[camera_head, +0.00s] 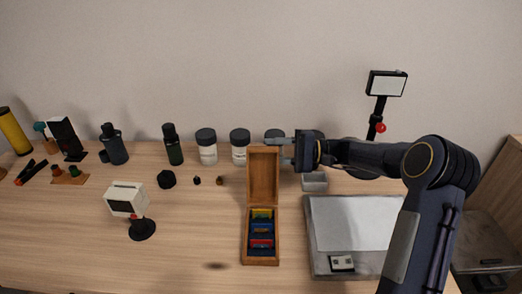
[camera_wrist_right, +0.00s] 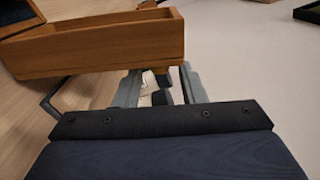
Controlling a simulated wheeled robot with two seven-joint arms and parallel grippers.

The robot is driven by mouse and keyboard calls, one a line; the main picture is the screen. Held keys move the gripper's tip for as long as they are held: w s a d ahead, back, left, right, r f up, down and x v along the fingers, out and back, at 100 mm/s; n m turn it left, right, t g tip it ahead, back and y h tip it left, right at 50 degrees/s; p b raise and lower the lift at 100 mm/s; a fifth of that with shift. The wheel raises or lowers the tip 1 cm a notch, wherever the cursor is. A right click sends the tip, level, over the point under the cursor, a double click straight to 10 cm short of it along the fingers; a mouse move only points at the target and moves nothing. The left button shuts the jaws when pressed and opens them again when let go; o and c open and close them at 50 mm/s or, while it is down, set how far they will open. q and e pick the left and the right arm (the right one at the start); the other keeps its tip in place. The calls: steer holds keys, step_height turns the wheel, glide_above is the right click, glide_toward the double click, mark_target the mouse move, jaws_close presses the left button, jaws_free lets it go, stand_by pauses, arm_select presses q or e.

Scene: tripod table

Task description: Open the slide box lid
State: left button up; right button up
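The wooden slide box (camera_head: 245,240) stands open on the table in the head view. Its lid (camera_head: 263,178) is raised upright at the back edge. Several coloured slides (camera_head: 262,228) lie in a row in the box. My right gripper (camera_head: 283,150) is at the upper right corner of the lid, its two fingers spread apart. In the right wrist view the gripper (camera_wrist_right: 163,88) has wood of the lid (camera_wrist_right: 110,45) just beyond its fingertips. Whether a finger touches the lid I cannot tell. My left gripper is out of view.
A light panel (camera_head: 355,222) in a grey tray lies right of the box, with a small grey dish (camera_head: 314,181) behind it. White jars (camera_head: 206,146) and dark bottles (camera_head: 172,145) line the back. A small viewer (camera_head: 127,199) stands left.

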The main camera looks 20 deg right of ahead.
mark_target(263, 150)
steer(key=shift+x, duration=1.6)
steer(key=shift+c, duration=0.5)
